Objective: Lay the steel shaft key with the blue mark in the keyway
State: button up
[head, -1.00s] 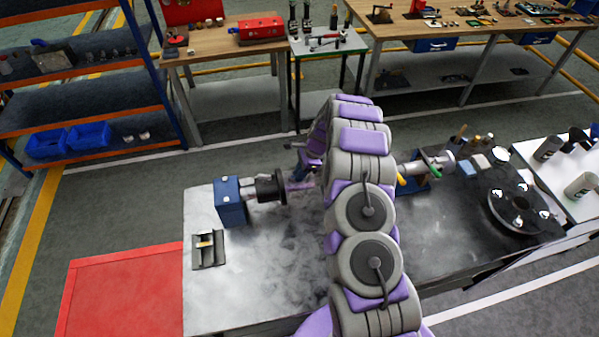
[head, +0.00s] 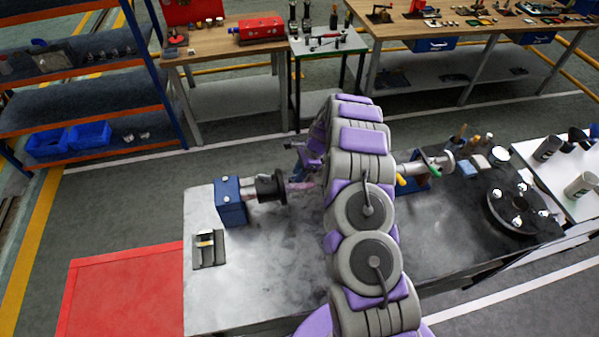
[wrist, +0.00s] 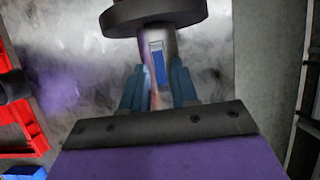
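The steel shaft (wrist: 145,62) shows under my gripper in the wrist view, coming out of a dark round flange (wrist: 152,14). A narrow strip with a blue face and pale edge (wrist: 157,62) lies lengthwise along the shaft top; it looks like the blue-marked key in the keyway, but I cannot tell how deep it sits. My gripper (wrist: 157,88) has its two fingers apart, one on each side of the shaft near the strip. In the head view my gripper (head: 302,168) is at the shaft's free end, partly hidden by my arm.
A blue bearing block (head: 230,201) carries the shaft at the bench's left. A small dark holder (head: 208,252) with a pale piece stands in front of it. A dark flange disc (head: 520,220) and tools lie at right.

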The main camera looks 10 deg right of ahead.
jog(key=shift+o, duration=1.4)
jog(key=b+v, duration=0.1)
jog(key=v, duration=1.6)
jog(key=shift+r, duration=0.25)
notch_tip(320, 180, up, 5)
jog(key=shift+f+p, duration=0.1)
jog(key=shift+p, duration=1.15)
